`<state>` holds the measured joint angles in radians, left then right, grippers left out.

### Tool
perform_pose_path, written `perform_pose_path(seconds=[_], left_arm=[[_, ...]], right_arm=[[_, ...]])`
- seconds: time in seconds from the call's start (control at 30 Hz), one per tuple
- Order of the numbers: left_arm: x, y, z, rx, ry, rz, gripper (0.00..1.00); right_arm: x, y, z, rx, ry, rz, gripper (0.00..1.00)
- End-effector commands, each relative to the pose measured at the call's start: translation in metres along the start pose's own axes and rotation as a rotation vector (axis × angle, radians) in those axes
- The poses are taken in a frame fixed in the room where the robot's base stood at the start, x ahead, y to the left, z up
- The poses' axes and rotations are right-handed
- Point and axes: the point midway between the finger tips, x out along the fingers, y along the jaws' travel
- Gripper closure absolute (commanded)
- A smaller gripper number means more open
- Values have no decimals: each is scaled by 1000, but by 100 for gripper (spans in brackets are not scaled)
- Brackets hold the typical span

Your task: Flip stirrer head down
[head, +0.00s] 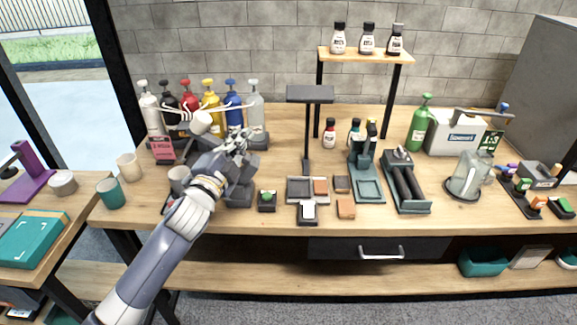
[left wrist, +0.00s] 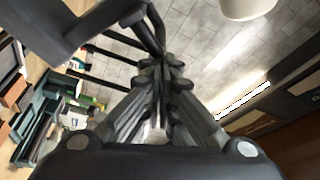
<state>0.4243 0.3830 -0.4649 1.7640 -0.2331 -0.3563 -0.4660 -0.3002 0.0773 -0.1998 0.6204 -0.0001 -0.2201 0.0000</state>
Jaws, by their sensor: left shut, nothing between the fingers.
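The stirrer (head: 240,188) is a dark grey machine on the table, left of the middle. Its upper part is largely covered by my left arm and hand, so I cannot tell how its head is tilted. My left gripper (head: 238,139) is above the stirrer, fingers together and empty. In the left wrist view the closed fingers (left wrist: 162,66) point away from the camera, and a dark grey arm-like part, probably the stirrer's (left wrist: 85,28), is close beside them at upper left. I cannot tell whether they touch. My right gripper is not in view.
A white cup (head: 201,122) is close left of my gripper, with several coloured pump bottles (head: 209,98) behind. A grey mug (head: 180,178) stands beside my forearm. A black lamp-like stand (head: 307,130) rises to the right. Small trays (head: 300,198) lie in front of it.

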Motion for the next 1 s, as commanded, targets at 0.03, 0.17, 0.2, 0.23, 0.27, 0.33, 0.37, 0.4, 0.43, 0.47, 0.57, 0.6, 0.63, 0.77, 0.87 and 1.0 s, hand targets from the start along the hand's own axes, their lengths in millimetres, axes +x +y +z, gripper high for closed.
perform_pose_path(seconds=[0.03, 0.17, 0.2, 0.23, 0.27, 0.33, 0.37, 0.4, 0.43, 0.47, 0.57, 0.6, 0.63, 0.77, 0.87, 1.0], left_arm=[[-3, -1, 10, -44, -5, -13, 100], [-9, -9, 28, -161, -5, -51, 100], [-11, -11, 33, -197, -5, -62, 100], [-12, -13, 37, -223, -5, -71, 100], [-13, -14, 41, -249, -5, -79, 100], [-16, -17, 50, -306, -4, -98, 100], [-18, -18, 54, -329, -4, -105, 100], [-19, -19, 59, -359, -5, -115, 100], [-20, -19, 62, -380, -4, -121, 100], [-22, -20, 66, -401, -4, -128, 100], [-25, -22, 76, -460, -4, -148, 100], [-26, -22, 80, -483, -4, -155, 100], [-27, -22, 82, -498, -4, -160, 100], [-29, -22, 90, -549, -4, -177, 100], [-31, -22, 94, -576, -3, -185, 100], [-32, -22, 98, -598, -5, -191, 100]], right_arm=[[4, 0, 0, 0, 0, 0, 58], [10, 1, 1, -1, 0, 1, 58], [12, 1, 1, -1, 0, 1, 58], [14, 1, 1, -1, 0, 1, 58], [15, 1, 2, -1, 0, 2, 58], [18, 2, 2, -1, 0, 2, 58], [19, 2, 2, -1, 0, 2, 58], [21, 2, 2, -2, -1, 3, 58], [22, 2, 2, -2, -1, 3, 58], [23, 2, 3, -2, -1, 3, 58], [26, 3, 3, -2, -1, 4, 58], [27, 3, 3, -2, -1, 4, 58], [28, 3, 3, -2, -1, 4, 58], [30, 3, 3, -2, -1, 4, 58], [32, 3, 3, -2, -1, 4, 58], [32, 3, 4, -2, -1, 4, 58]])
